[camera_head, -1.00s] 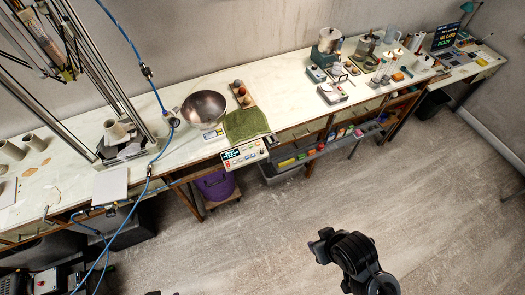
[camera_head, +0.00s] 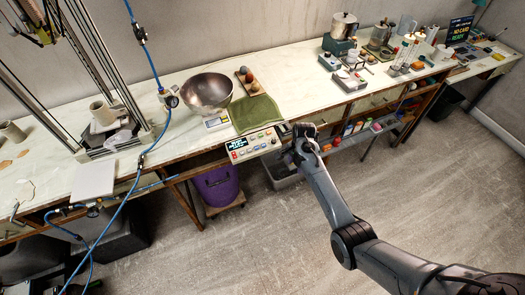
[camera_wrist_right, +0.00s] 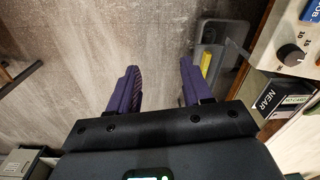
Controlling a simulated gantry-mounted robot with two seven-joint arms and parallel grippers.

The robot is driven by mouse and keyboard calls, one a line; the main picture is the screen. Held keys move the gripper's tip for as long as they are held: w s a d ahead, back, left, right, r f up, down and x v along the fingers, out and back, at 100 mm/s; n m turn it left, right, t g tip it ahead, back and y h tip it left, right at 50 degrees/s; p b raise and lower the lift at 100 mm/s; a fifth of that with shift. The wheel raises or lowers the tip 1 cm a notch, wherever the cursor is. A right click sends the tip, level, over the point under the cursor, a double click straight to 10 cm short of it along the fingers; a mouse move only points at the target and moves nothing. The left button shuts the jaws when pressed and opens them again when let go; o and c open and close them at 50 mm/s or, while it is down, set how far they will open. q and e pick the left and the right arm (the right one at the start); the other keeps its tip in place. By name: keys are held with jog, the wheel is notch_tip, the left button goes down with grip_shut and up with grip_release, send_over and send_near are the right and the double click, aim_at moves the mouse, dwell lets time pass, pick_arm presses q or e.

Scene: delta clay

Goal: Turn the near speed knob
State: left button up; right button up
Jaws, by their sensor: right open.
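A pale control panel (camera_head: 240,152) with a small lit display and several coloured buttons sits at the front edge of the bench. In the right wrist view, a black round knob (camera_wrist_right: 291,54) with numbers around it is on a pale panel at the right edge. A dark label (camera_wrist_right: 267,98) reading NEAR is just below it. My right gripper (camera_head: 288,131) is at the panel's right end in the head view. In the wrist view its two purple fingers (camera_wrist_right: 158,80) are open, empty and apart from the knob, which lies to their right. My left gripper is not in view.
A metal bowl (camera_head: 207,92) and a green cloth (camera_head: 256,113) lie behind the panel. A purple bin (camera_head: 215,185) stands under the bench, with a grey tub (camera_head: 280,175) beside it. A blue hose (camera_head: 150,148) crosses at left. The floor in front is clear.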

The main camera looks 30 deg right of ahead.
jog(key=w+r+t+b, duration=0.2)
jog(key=w+r+b, duration=0.15)
jog(key=w, duration=0.45)
jog(key=t+b, duration=0.1)
send_near(274, 140)
jog(key=b+x, duration=0.2)
jog(key=x, duration=0.6)
jog(key=shift+f, duration=0.2)
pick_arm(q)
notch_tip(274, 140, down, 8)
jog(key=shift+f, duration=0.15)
pick_arm(e)
jog(key=shift+c, duration=1.4)
grip_shut()
